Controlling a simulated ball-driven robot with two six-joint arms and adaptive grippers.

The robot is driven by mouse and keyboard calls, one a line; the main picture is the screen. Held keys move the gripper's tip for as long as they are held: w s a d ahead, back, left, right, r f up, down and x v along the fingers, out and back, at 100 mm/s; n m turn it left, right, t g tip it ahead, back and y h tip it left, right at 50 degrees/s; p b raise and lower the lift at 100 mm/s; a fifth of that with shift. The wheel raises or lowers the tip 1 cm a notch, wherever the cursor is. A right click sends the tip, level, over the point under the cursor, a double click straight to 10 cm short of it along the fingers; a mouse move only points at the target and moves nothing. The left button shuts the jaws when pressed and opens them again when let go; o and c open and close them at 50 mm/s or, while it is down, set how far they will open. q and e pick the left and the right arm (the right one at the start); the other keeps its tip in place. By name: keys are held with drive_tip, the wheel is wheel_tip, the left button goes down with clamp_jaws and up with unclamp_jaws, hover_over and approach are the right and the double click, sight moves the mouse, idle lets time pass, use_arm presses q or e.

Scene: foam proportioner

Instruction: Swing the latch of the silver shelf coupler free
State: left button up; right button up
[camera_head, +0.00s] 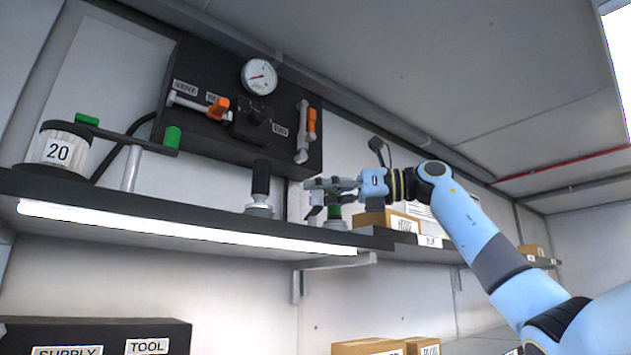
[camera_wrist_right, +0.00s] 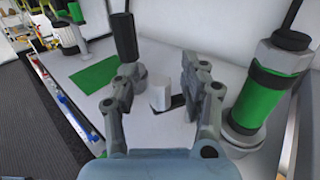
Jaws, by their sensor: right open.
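On the shelf in the head view stands a fitting with a silver base (camera_head: 259,210) and a black upright grip (camera_head: 261,177); the black grip also shows in the wrist view (camera_wrist_right: 124,37). Beside it is a green fitting (camera_head: 333,212) with a silver base, partly behind my right gripper (camera_head: 311,197); it stands at the right in the wrist view (camera_wrist_right: 258,100). My right gripper (camera_wrist_right: 160,80) is open. A small pale block (camera_wrist_right: 160,94) with a dark base shows between its fingers; I cannot tell whether it is the latch. My left gripper is out of view.
A black wall panel (camera_head: 212,104) with a gauge (camera_head: 259,77) and orange-handled valves is above the shelf (camera_head: 170,203). A can marked 20 (camera_head: 60,149) stands at the left.

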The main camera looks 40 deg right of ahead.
drive_tip(key=shift+w+a, duration=0.1)
drive_tip(key=shift+w, duration=0.1)
clamp_jaws()
idle(0.3)
drive_tip(key=shift+w+a+f, duration=0.1)
drive_tip(key=shift+w, duration=0.05)
idle(0.4)
